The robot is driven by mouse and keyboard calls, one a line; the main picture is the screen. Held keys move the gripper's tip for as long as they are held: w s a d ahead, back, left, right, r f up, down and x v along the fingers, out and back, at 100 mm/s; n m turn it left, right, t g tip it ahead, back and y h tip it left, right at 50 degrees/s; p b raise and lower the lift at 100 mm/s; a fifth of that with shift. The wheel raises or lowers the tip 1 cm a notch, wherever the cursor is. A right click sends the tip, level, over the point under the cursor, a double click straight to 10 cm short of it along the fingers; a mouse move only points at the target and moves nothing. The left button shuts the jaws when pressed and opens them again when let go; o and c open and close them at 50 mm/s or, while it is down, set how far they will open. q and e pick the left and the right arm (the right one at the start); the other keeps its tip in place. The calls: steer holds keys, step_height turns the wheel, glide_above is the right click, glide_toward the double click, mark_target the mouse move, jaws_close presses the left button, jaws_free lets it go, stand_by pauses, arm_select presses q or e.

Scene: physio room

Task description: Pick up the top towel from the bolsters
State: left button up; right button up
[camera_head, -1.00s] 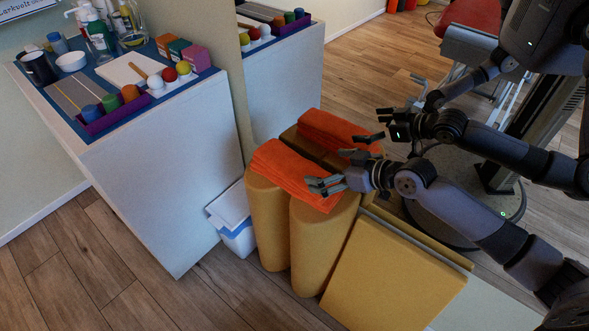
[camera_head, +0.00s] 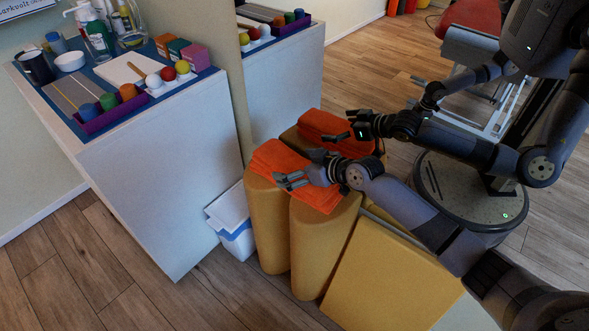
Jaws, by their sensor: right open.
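A folded orange towel (camera_head: 267,160) lies on top of the upright yellow bolsters (camera_head: 312,245). It looks like a stack, but I cannot tell the separate layers apart. My right gripper (camera_head: 293,170) comes in from the lower right, open and empty. Its fingers are over the towel's right part and hide some of it. I cannot tell whether the fingertips touch the cloth. My left gripper is not in view.
A mirror behind the bolsters reflects the orange towel, the counter and my own body. A white counter (camera_head: 165,190) with bottles, balls and trays stands left. A white bin (camera_head: 238,235) is beside the bolsters. A yellow padded block (camera_head: 385,275) is at lower right.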

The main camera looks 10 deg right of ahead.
steer(key=shift+c, duration=0.5)
steer(key=c, duration=1.2)
steer(key=shift+s, duration=0.1)
